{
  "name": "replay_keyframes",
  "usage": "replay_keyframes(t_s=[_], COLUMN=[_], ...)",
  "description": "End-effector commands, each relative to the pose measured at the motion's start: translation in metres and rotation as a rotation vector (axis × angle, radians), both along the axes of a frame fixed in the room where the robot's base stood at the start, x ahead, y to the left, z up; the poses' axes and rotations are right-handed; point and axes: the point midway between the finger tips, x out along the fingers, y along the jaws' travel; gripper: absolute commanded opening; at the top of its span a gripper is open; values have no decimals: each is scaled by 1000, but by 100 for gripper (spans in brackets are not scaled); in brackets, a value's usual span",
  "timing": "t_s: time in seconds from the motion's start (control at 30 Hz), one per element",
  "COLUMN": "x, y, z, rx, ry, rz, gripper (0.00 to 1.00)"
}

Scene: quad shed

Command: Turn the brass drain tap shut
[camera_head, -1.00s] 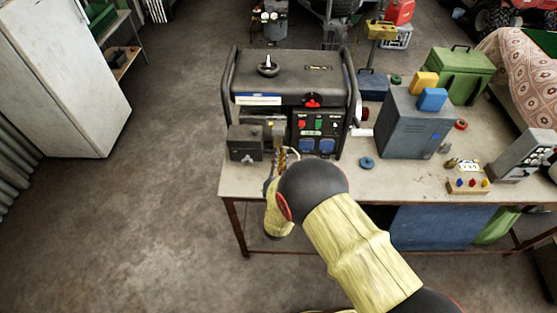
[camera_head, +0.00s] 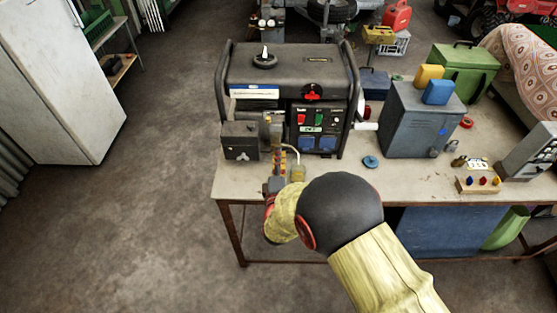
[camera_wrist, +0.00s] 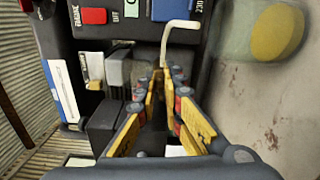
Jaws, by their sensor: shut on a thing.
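The generator (camera_head: 287,75) stands on the bench, with red and green switches and blue sockets on its front. My gripper (camera_wrist: 166,78) is at its lower front, left of the sockets; it also shows in the head view (camera_head: 278,150). In the wrist view its yellow fingers come together at the tips, shut on a small part just below a pale bent pipe (camera_wrist: 178,30). This fits the brass drain tap, but the fingertips hide most of it. I cannot tell how its handle is turned.
A small jar with yellowish contents (camera_head: 298,173) stands close to the right of my gripper. A dark grey box (camera_head: 240,141) sits close on the left. A blue ring (camera_head: 371,162) and a grey cabinet (camera_head: 419,122) are farther right on the bench (camera_head: 335,185).

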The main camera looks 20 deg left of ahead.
Motion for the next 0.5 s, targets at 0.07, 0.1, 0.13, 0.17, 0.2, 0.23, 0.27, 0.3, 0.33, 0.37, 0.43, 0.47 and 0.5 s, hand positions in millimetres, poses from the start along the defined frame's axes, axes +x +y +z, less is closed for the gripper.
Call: replay_keyframes(t_s=[0.07,0.1,0.13,0.17,0.2,0.23,0.27,0.3,0.33,0.37,0.43,0.47,0.5], x=[0,0,0,0,0,0,0,0,0,0,0,0,0], y=[0,0,0,0,0,0,0,-1,-1,0,-1,-1,-1], z=[-2,-2,-3,-3,-3,-3,-3,-2,-2,-2,-2,-2,-2], rx=[34,48,60,69,79,86,93,99,103,106,112,114,115], ry=[8,13,15,18,20,22,23,25,26,26,28,28,28], rz=[0,0,0,0,0,0,0,0,0,-1,-1,-1,-1], gripper=[0,0,0,0,0,0,0,0,0,0,0,0,0])
